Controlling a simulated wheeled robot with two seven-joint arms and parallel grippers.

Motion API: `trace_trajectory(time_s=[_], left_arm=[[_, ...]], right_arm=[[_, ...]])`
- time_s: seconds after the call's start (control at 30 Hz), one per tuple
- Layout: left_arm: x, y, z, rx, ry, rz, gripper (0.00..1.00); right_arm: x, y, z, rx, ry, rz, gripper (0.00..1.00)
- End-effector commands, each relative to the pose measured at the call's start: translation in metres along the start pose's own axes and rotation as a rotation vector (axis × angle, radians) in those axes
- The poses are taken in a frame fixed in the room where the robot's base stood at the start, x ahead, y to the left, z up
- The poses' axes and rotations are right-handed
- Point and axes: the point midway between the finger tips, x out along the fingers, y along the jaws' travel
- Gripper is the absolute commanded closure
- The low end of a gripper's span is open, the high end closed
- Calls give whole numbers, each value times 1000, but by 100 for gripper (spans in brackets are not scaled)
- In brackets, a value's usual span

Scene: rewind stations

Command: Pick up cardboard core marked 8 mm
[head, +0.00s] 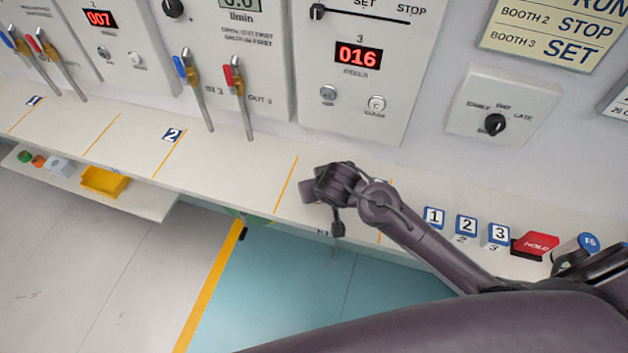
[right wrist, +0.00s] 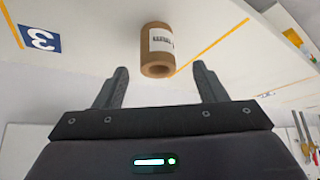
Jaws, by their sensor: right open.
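A brown cardboard core (right wrist: 158,64) with a white printed label stands on the pale bench in the right wrist view. The print is too small to read, so I cannot tell whether it says 8 mm. My right gripper (right wrist: 160,84) is open, with the core just beyond and between its two fingertips, apart from both. In the head view my right arm reaches over the bench from the right, and I cannot make out the core there. My left gripper is not in view.
The bench (head: 240,183) has orange lines and a number 3 tag (right wrist: 40,39). Red and blue levers (head: 236,88) stand to the left. Numbered blocks (head: 434,217) and a red HOLD block (head: 535,244) lie to the right. A yellow bin (head: 104,182) sits on a lower shelf.

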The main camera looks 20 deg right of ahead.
Motion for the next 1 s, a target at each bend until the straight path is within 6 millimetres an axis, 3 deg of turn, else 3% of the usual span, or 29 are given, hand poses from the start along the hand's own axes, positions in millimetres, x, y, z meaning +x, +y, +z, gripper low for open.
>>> trace_trajectory(time_s=[0.2, 0.3, 0.5, 0.63, 0.77, 1.0], left_arm=[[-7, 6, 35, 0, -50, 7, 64], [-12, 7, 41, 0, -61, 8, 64], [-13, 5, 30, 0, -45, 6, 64], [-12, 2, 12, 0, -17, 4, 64], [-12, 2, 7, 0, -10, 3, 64], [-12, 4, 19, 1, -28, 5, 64]], right_arm=[[23, 2, -1, -1, 0, 3, 35], [38, 3, 0, -2, 0, 3, 35], [62, 3, 1, 0, 1, 2, 35], [65, 3, 1, 0, 2, 1, 35], [65, 3, 2, 0, 2, 1, 35], [65, 3, 2, 0, 1, 1, 64]])
